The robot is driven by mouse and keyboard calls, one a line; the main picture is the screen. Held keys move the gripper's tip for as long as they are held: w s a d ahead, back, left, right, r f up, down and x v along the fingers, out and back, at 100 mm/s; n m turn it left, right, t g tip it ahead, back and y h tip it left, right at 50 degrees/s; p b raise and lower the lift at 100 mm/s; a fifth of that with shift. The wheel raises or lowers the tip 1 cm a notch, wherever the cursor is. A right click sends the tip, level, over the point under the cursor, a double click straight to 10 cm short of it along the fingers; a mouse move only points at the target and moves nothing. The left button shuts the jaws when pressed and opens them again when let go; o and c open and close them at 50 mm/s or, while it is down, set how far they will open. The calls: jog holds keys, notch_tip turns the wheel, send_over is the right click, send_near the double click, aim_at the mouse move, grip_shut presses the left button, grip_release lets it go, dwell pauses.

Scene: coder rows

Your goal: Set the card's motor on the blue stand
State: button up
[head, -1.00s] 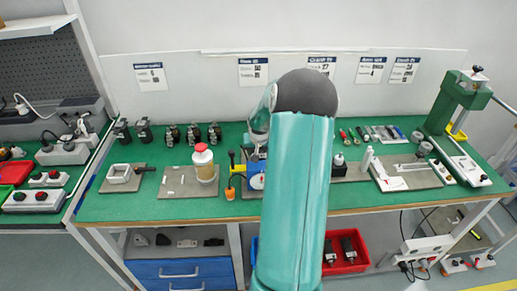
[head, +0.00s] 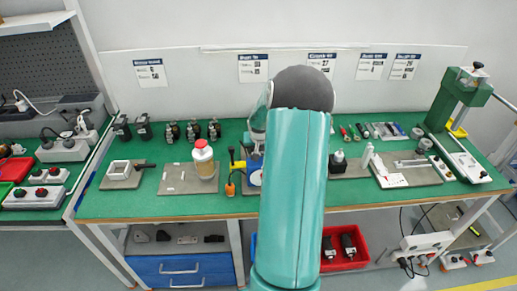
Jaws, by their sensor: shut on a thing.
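My teal arm fills the middle of the head view and hides my gripper and whatever it holds. A blue stand (head: 254,164) shows only in part, just left of the arm, beside a yellow-handled clamp. Small dark motor-like parts stand along the back left of the green bench: a black pair (head: 144,128) and a darker group (head: 193,131). Printed cards hang on the back wall, among them one at the left (head: 150,73) and one in the middle (head: 253,68). Their text is too small to read surely, so I cannot tell which motor is named.
A red-capped bottle (head: 203,158) stands on a grey plate left of the clamp (head: 235,163). A white square frame (head: 121,174) lies further left. A small black bottle (head: 338,161) and tools lie right of my arm. A green press (head: 462,97) stands at the far right.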

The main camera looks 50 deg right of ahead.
dwell(0.5)
jog(key=o, duration=1.1)
jog(key=shift+f, duration=0.15)
jog(key=v, duration=1.4)
jog(key=shift+a, duration=0.1)
